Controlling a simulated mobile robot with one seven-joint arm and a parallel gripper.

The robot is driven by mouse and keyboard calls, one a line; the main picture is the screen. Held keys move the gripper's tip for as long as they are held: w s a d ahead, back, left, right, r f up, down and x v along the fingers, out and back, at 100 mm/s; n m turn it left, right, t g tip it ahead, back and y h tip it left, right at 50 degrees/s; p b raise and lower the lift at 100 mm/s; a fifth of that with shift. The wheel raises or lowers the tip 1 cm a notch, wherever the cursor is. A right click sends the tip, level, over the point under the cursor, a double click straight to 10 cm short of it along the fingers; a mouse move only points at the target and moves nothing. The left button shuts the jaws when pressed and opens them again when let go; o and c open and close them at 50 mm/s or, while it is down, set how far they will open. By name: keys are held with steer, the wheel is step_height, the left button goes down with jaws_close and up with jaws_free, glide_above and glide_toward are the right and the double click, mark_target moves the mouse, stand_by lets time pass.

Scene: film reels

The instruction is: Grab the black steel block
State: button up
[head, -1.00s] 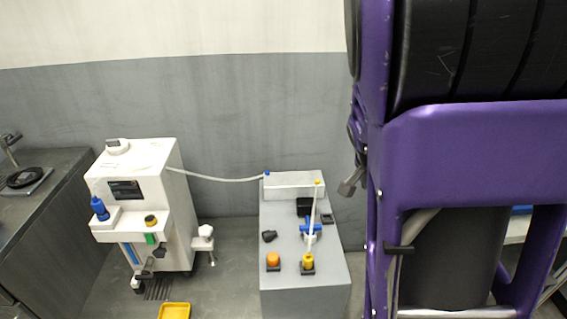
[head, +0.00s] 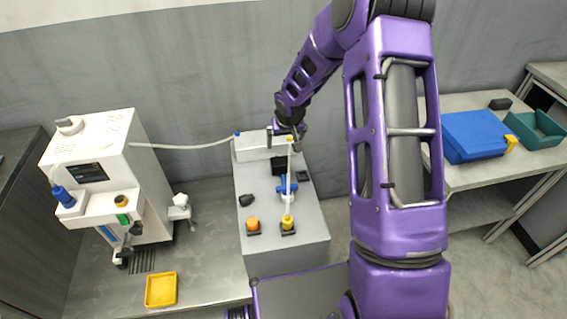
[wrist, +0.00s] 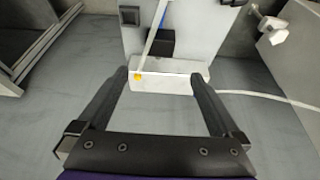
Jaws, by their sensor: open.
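Several dark pieces could be the black steel block, and I cannot tell which it is. In the head view, a black box (head: 279,166) stands on the grey cabinet (head: 290,250) just in front of the white box (head: 252,149). A small dark square (head: 303,176) lies to its right and also shows in the wrist view (wrist: 130,15). A dark knob-like piece (head: 246,200) is at the left. Another small dark block (head: 500,104) lies on the right bench. My gripper (wrist: 160,76) is open and empty, its fingers either side of the white box in the picture.
A thin white rod (head: 289,165) stands upright near blue valve parts (head: 287,187). A white hose (head: 185,148) runs to the white machine (head: 95,165). Orange (head: 253,224) and yellow (head: 288,222) knobs sit in front. A blue case (head: 472,136) is on the right bench.

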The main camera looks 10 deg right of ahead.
glide_toward(280, 160)
step_height(280, 160, down, 3)
steer(key=shift+w+b+x, duration=0.2)
steer(key=shift+x, duration=1.25)
steer(key=shift+w+b+x, duration=0.15)
steer(key=shift+b+x, duration=0.05)
steer(key=shift+x, duration=1.3)
steer(key=shift+r, duration=0.15)
jaws_close()
steer(key=shift+w+r, duration=0.1)
steer(key=shift+r, duration=0.05)
